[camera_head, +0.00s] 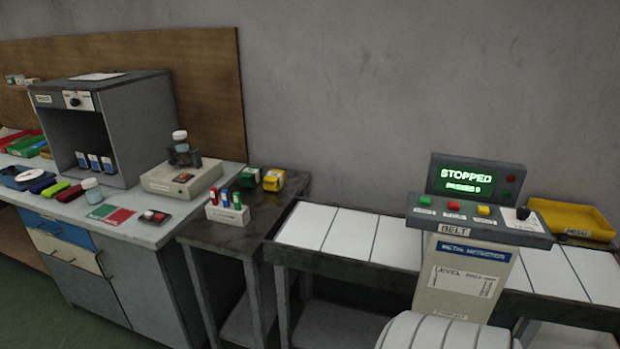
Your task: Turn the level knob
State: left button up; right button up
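A small black knob (522,213) sits at the right end of the sloped control panel (475,223) of the belt machine. A pale plate (463,281) on the post below seems to carry the word "LEVEL", though the print is hard to read. Another dark round knob (75,100) is on the front of the grey cabinet (140,115) at the left. I cannot read which knob is marked as level. The screen (466,182) shows green text, "STOPPED" with a smaller line under it. Neither gripper is in view.
Green (425,201), red (453,206) and yellow (483,210) buttons share the panel. The belt (350,236) looks empty. A yellow tray (572,219) stands behind it at right. The bench (150,233) holds bottles, a device and several small items.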

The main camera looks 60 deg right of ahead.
aim_at(522, 212)
jog(key=k+z, duration=0.1)
jog(key=z, duration=2.7)
